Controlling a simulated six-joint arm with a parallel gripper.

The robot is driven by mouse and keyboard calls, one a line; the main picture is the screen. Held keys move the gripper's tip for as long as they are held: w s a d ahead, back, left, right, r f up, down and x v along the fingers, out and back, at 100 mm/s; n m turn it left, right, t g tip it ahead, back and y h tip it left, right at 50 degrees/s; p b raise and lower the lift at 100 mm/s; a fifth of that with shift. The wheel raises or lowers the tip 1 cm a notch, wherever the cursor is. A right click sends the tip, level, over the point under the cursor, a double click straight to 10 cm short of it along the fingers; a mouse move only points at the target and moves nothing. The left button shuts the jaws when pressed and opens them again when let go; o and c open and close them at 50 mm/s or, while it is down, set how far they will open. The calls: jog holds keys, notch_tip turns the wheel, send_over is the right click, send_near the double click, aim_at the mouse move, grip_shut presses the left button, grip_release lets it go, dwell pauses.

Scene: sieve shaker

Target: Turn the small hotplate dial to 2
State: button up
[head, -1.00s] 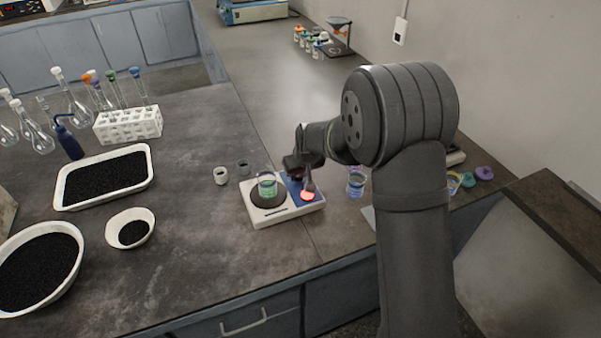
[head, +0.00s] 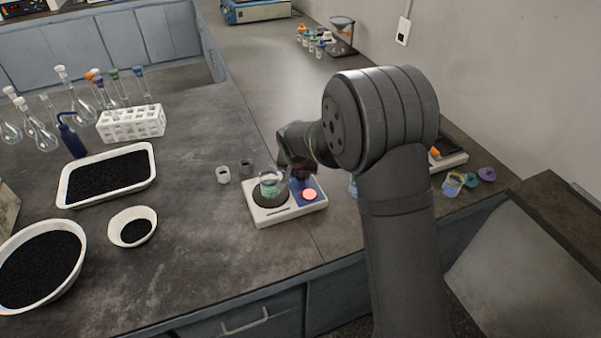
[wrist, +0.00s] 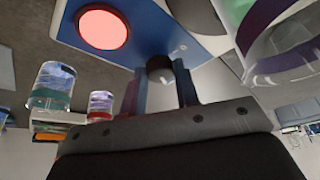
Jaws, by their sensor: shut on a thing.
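The small hotplate (head: 258,221) is a white unit with a dark round plate on its left and a blue panel on its right; the panel also shows in the wrist view (wrist: 150,25). The small dial (wrist: 159,67) is a dark knob on this panel, between my fingertips. My gripper (wrist: 159,82) is shut on the dial; in the head view it is over the back of the panel and hides the dial. A round salmon-red disc (head: 309,195) sits on the panel in front of my gripper. The dial's setting is not readable.
A beaker of green liquid (head: 269,187) stands on the plate, close left of my gripper. Two small cups (head: 223,174) stand left of the hotplate. Jars with coloured bands (wrist: 51,86) stand nearby. Bench space in front of the hotplate is clear.

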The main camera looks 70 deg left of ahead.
dwell(0.4)
jog(key=o, duration=1)
jog(key=shift+c, duration=0.2)
jog(key=shift+r, duration=0.1)
jog(key=v, duration=1.7)
jog(key=shift+a+r, duration=0.1)
jog(key=shift+r, duration=0.05)
jog(key=x, duration=1.7)
jog(key=shift+f, duration=0.25)
jog(key=shift+r, duration=0.15)
